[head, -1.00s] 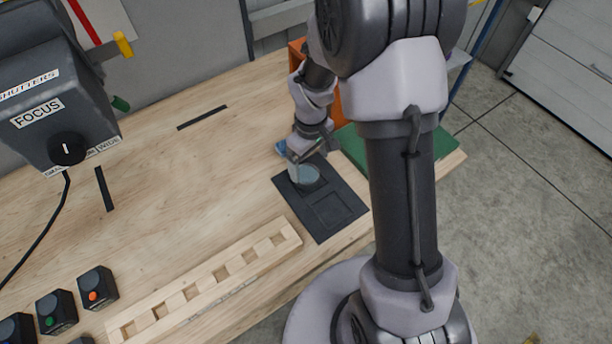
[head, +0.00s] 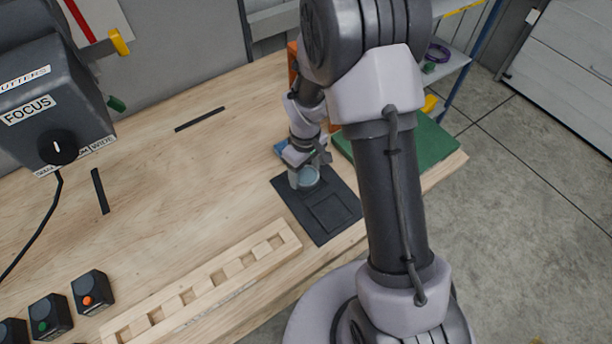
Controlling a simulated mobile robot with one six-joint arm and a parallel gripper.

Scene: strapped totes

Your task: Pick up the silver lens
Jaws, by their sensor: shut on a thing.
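The silver lens (head: 309,178) is a small round, pale grey-blue piece at the upper part of a black tray (head: 290,203) on the wooden table. My gripper (head: 307,177) points down at it and is shut on it, one finger showing at its left side. The wrist hides part of the lens's far side. I cannot tell whether the lens is clear of the tray. The square recess (head: 333,212) in the tray's lower right looks empty.
A green mat (head: 437,146) lies right of the tray. A slotted wooden rack (head: 205,283) lies in front. A grey FOCUS box (head: 55,120) stands at the left, with several button boxes (head: 92,290) below. The table's middle left is mostly clear.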

